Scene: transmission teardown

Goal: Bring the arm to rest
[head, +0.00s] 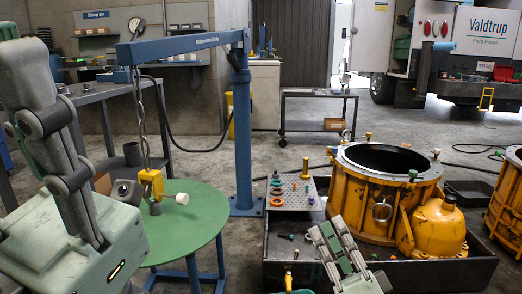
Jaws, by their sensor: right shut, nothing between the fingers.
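My right gripper (323,231) shows at the lower middle, pale green and grey, pointing up and to the left. Its fingers are shut with nothing between them. It appears in front of the dark tray (445,275) and the yellow transmission housing (362,201); I cannot tell how far above the tray it is. Large pale green and grey links of my left arm fill the left side of the view, in front of the workbench and beside the round green table (190,222). I do not make out the left gripper's fingers.
A blue jib crane (243,130) stands behind the green table, its chain and yellow hook block (151,184) hanging over it. A perforated plate (297,191) with small coloured parts lies by the housing. A cart (318,113) and a truck (465,60) stand farther back, with open floor between.

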